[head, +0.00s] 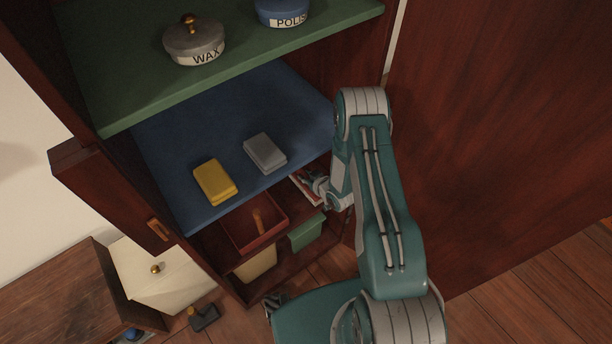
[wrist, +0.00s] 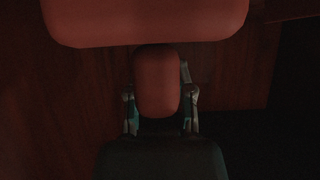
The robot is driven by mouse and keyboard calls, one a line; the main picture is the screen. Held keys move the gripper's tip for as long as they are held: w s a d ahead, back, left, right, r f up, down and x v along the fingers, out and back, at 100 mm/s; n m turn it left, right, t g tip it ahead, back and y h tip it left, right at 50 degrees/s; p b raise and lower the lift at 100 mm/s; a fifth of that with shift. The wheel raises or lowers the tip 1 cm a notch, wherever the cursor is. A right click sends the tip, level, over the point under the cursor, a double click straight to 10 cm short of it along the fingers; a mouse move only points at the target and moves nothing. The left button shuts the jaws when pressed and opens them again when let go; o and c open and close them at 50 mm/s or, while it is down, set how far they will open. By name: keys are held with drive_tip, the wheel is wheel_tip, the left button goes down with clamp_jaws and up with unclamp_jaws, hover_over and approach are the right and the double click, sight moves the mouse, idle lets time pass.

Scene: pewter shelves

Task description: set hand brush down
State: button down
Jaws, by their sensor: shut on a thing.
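In the wrist view the hand brush (wrist: 157,85) is a reddish piece with a rounded handle and a wide block across the top. My gripper (wrist: 159,108) is shut on the handle, one finger on each side. In the head view my gripper (head: 316,184) reaches in below the blue shelf (head: 180,135), at its right front. My arm and the shelf edge hide most of the gripper there. A narrow reddish and pale thing shows beside the fingers, too small to tell whether it is the brush. I cannot tell whether the brush touches a surface.
A yellow block (head: 215,181) and a grey block (head: 265,153) lie on the blue shelf. Below it are a red tray (head: 233,239) with a wooden handle inside, a green bin (head: 306,234) and a cream bin (head: 257,265). The green shelf (head: 120,104) above holds a wax tin (head: 194,42).

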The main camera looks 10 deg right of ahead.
drive_tip(key=shift+a+f, duration=0.15)
drive_tip(key=shift+a, duration=0.15)
drive_tip(key=shift+c, duration=2.4)
unclamp_jaws()
drive_tip(key=shift+d, duration=0.2)
drive_tip(key=v, duration=1.2)
drive_tip(key=shift+s, duration=0.1)
